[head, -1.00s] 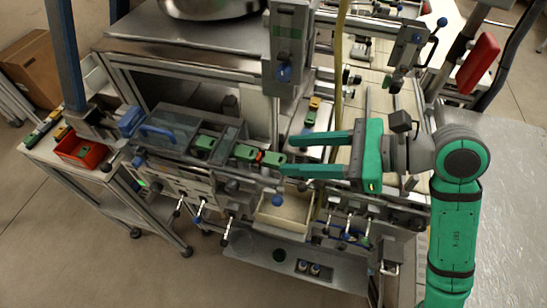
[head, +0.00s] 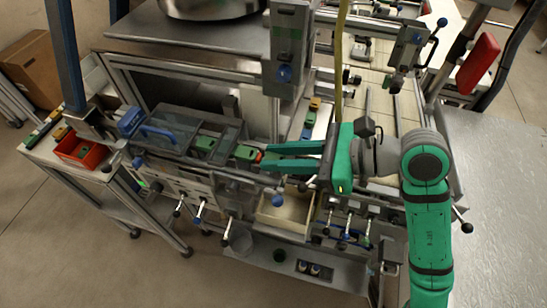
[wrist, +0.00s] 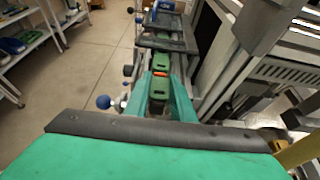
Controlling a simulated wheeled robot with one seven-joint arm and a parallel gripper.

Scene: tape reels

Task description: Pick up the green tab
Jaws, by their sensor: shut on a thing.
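My gripper (head: 265,157) reaches in from the right, over the front rail of the machine. It is shut on a green tab (wrist: 159,88), which lies between the two teal fingers in the wrist view. In the head view the fingers mostly hide this tab. Just beyond it is another green tab (head: 245,153) in the same row, with a small red-orange bit (wrist: 160,74) between the two. The held tab appears still in line with the row; I cannot tell whether it is lifted.
A further green tab (head: 205,143) sits in the row beside a clear cover with a blue handle (head: 157,134). A red bin (head: 82,152) stands on the left side table. A beige tray (head: 283,216) lies below my gripper. Levers with ball knobs line the front.

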